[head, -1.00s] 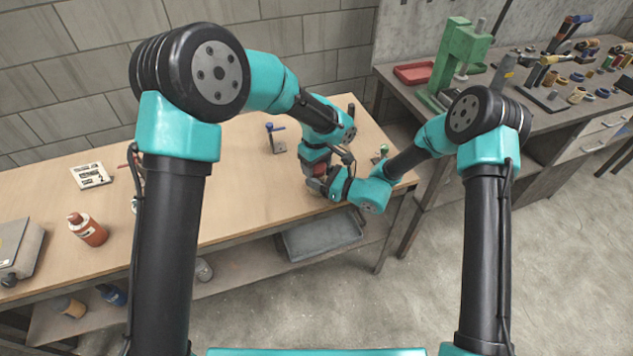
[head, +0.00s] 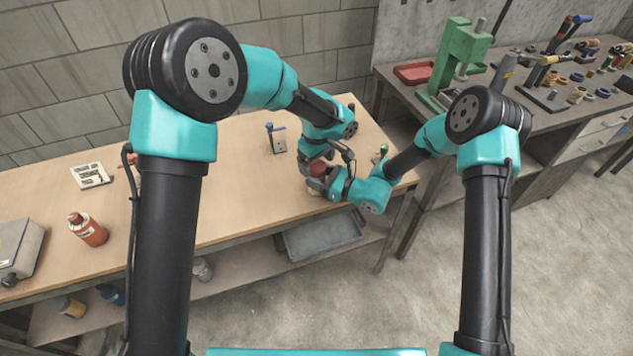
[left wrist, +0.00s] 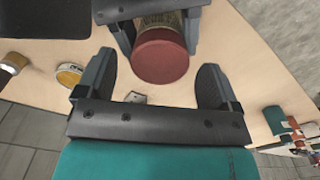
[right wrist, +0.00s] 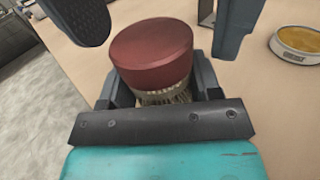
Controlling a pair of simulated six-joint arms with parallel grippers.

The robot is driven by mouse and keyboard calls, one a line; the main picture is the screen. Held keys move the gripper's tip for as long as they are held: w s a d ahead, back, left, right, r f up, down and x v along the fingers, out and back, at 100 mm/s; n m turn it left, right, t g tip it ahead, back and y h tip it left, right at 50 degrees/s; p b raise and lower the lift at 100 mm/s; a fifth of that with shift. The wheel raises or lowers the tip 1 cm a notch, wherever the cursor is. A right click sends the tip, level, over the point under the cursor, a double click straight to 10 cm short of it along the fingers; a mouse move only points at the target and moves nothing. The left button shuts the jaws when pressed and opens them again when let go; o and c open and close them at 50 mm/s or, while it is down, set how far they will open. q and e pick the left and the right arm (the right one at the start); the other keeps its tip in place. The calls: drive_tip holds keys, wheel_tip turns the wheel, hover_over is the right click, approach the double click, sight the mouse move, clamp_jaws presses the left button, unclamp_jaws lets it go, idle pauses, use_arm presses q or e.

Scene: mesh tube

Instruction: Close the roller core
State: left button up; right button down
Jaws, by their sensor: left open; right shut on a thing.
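The roller core (right wrist: 165,97) is a brass-coloured mesh tube with lettering, its lower part hidden by my right gripper. A dark red cap (right wrist: 152,52) covers its end; no clear gap shows between them. It also shows in the left wrist view (left wrist: 160,57) and small in the head view (head: 318,168). My right gripper (right wrist: 160,82) is shut on the roller core below the cap. My left gripper (left wrist: 158,66) is open, its fingers on either side of the cap, with space at both sides. Whether any finger touches the cap, I cannot tell.
A tin with yellow contents (right wrist: 300,42) stands on the wooden bench (head: 240,195). A blue-topped tool (head: 277,138) stands behind the grippers. A red bottle (head: 88,229) and grey box (head: 15,250) are at left. A grey bin (head: 322,235) is on the lower shelf.

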use_arm(q)
drive_tip(key=shift+r, duration=1.55)
drive_tip(key=shift+o, duration=1.2)
wheel_tip(320, 180, up, 12)
use_arm(e)
drive_tip(key=shift+c, duration=1.1)
unclamp_jaws()
